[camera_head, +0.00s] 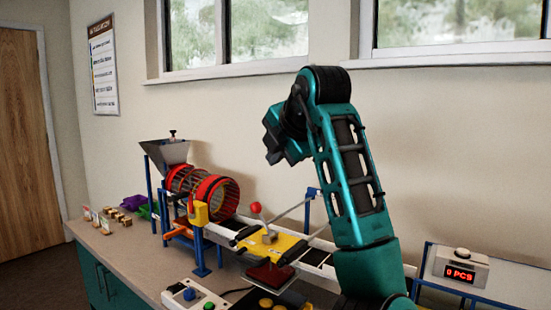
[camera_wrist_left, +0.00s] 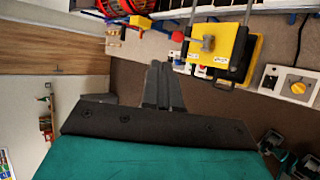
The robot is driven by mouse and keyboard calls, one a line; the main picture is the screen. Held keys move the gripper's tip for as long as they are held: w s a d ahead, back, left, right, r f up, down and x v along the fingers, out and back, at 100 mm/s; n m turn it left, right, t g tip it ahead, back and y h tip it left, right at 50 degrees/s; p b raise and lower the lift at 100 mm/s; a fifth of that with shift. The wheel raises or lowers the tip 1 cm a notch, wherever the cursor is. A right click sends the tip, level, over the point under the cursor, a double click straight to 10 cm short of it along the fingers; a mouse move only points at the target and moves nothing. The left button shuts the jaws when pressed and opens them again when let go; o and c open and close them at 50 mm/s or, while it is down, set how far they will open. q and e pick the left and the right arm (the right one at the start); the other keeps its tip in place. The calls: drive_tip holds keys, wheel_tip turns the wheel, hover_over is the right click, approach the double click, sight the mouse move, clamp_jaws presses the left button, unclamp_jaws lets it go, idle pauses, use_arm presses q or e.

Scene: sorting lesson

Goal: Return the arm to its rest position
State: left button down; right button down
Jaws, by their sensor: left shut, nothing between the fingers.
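My left arm (camera_head: 345,165) stands raised and bent in the middle right of the head view. Its teal link rises from the bottom edge to a dark joint at the top, and a folded-over part hangs down to the left. In the left wrist view my left gripper (camera_wrist_left: 158,68) has its two grey fingers together, with nothing between them. The fingers are clear of the machine in that view. My right gripper is not in view.
A sorting machine with a red drum (camera_head: 215,188), grey hopper (camera_head: 166,152) and yellow plate (camera_head: 262,248) stands on the bench left of the arm. A counter reading "0 PCS" (camera_head: 460,270) is to the right. Free air lies above the machine.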

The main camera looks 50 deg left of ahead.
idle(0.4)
use_arm(q)
drive_tip(key=w+d+f+m+t+y, duration=0.1)
drive_tip(key=w+d+f+m+t, duration=0.15)
drive_tip(key=w+f+m, duration=0.45)
drive_tip(key=w+d+f+m+t, duration=0.2)
drive_tip(key=w+f+m+t, duration=0.2)
drive_tip(key=f+m, duration=0.75)
drive_tip(key=s+d+f+m+h, duration=0.3)
drive_tip(key=d+f+m, duration=0.2)
drive_tip(key=f, duration=0.3)
drive_tip(key=s+d+f+m+t+h, duration=0.1)
drive_tip(key=s+d+f+m+h, duration=0.2)
drive_tip(key=d+f+m, duration=0.2)
drive_tip(key=s+d+f+m+t+h+p, duration=0.1)
drive_tip(key=s+d+f+m+h, duration=0.2)
drive_tip(key=f, duration=0.9)
drive_tip(key=shift+s+d+m, duration=0.2)
drive_tip(key=shift+d+m, duration=0.8)
drive_tip(key=shift+m, duration=0.55)
drive_tip(key=s+d+f+m+h, duration=0.2)
drive_tip(key=s+d+f, duration=0.2)
drive_tip(key=s, duration=0.2)
drive_tip(key=s+d+f+m+g+h, duration=0.1)
drive_tip(key=s+d+f+m+h, duration=0.1)
drive_tip(key=s, duration=0.5)
drive_tip(key=shift+s+d+f, duration=0.3)
drive_tip(key=shift+d+f, duration=0.6)
